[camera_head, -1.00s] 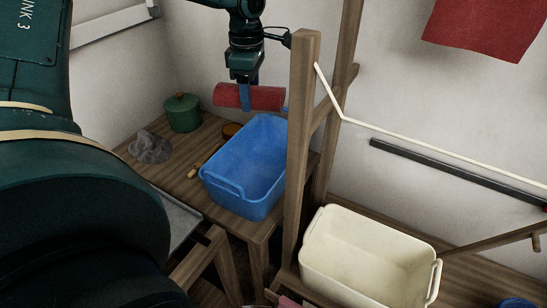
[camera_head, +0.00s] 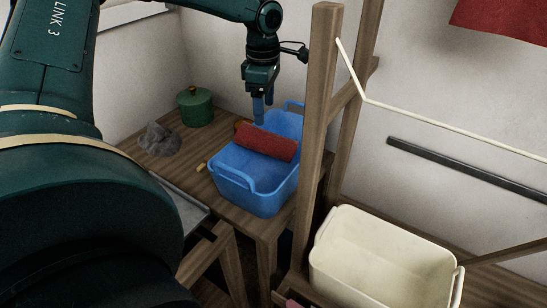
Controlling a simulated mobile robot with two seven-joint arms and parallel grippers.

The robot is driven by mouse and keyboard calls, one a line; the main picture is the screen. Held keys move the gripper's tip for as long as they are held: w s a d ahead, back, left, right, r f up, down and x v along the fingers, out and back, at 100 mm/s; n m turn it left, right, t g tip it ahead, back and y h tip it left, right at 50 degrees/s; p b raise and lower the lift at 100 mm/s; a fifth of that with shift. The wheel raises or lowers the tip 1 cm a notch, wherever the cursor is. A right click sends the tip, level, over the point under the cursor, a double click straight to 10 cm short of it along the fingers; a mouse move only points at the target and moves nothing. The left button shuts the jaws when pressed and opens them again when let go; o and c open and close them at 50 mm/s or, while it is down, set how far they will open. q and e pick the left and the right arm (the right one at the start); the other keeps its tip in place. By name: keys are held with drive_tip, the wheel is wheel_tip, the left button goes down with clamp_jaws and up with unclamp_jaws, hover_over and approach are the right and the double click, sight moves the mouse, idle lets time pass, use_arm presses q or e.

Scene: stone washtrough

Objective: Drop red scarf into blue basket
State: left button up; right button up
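The red scarf (camera_head: 268,144), a rolled bundle, is at the mouth of the blue basket (camera_head: 232,190), tilted down to the right. It overlaps the basket's opening; I cannot tell whether it rests on anything or is falling. My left gripper (camera_head: 262,112) is just above it, pointing down, with its two blue fingers apart and nothing between them. The fingertips end at about the scarf's upper edge. The basket stands on the wooden bench (camera_head: 225,215). Its inside is partly hidden by the scarf. My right gripper is not in view.
A green lidded pot (camera_head: 196,108) and a grey crumpled lump (camera_head: 159,140) are left of the basket. A wooden post (camera_head: 318,110) stands close on its right. A cream tub (camera_head: 378,270) is at lower right. Another red cloth (camera_head: 500,22) hangs at upper right.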

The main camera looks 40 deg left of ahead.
use_arm(q)
drive_tip(key=shift+o, duration=1.3)
drive_tip(key=shift+r, duration=0.1)
wheel_tip(320, 180, up, 13)
